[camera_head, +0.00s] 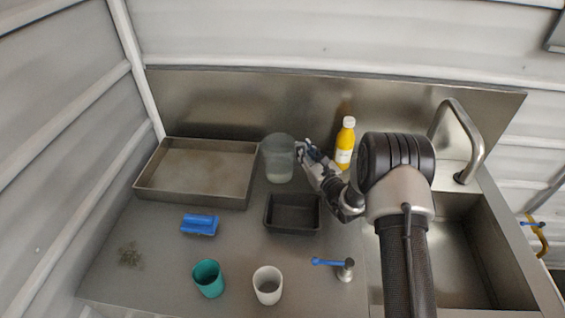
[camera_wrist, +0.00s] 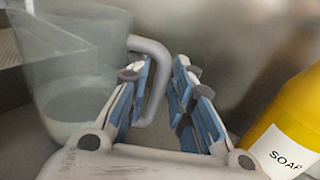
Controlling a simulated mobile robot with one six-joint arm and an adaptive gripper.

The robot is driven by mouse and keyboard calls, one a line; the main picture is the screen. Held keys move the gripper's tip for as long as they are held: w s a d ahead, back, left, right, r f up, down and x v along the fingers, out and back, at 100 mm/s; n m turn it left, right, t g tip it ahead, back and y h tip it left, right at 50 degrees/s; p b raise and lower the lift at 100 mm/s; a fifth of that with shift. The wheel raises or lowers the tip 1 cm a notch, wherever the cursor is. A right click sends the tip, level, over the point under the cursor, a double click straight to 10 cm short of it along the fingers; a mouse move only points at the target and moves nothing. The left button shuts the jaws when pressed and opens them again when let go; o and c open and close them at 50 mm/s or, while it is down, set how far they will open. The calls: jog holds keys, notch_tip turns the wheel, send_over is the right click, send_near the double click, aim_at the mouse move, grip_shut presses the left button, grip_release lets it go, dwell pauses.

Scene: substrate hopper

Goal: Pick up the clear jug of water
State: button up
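The clear jug (camera_head: 279,160) stands on the steel counter, right of the large tray, with pale water low inside. In the wrist view the jug (camera_wrist: 75,75) fills the left side, its grey handle (camera_wrist: 158,88) toward my gripper. My gripper (camera_wrist: 160,75) is open, with its blue-padded fingers on either side of the handle's outer bar. A gap shows between the bar and the right finger; contact on the left cannot be told. In the head view my gripper (camera_head: 304,154) is at the jug's right side.
A large metal tray (camera_head: 140,187) lies left, a small dark tin (camera_head: 292,229) in front. A yellow soap bottle (camera_head: 345,143) stands close right of my gripper.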

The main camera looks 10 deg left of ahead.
grip_shut()
dwell(0.3)
jog(key=shift+r, duration=0.15)
dwell(0.3)
